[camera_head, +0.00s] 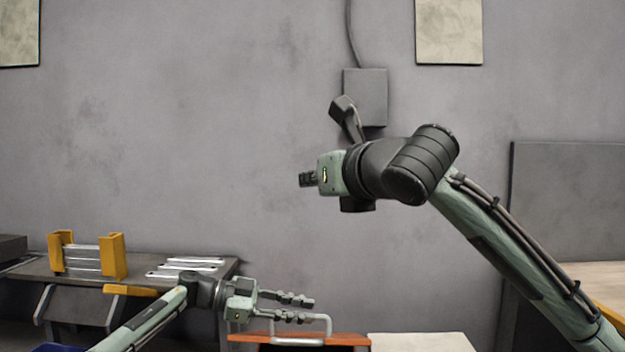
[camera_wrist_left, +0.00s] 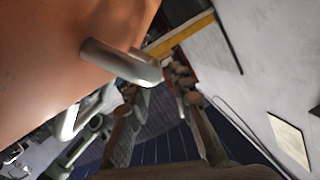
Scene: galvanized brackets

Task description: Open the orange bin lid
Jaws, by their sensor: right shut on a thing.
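The orange lid (camera_head: 350,339) shows low in the middle of the head view, lying flat over a dark front. A grey metal handle (camera_head: 328,326) loops along its near edge. My left gripper (camera_head: 300,307) is open just above the handle, its two fingers apart. In the left wrist view the orange lid (camera_wrist_left: 60,45) fills the upper left. The handle (camera_wrist_left: 120,62) reaches toward the open fingers (camera_wrist_left: 165,105); whether it touches them I cannot tell. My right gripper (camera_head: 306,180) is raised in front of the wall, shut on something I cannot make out.
A dark bench (camera_head: 90,280) at left holds a yellow-ended rack (camera_head: 87,257) and several flat metal strips (camera_head: 190,267). A pale surface (camera_head: 420,342) adjoins the lid at right. A grey box (camera_head: 366,97) hangs on the wall behind my right arm.

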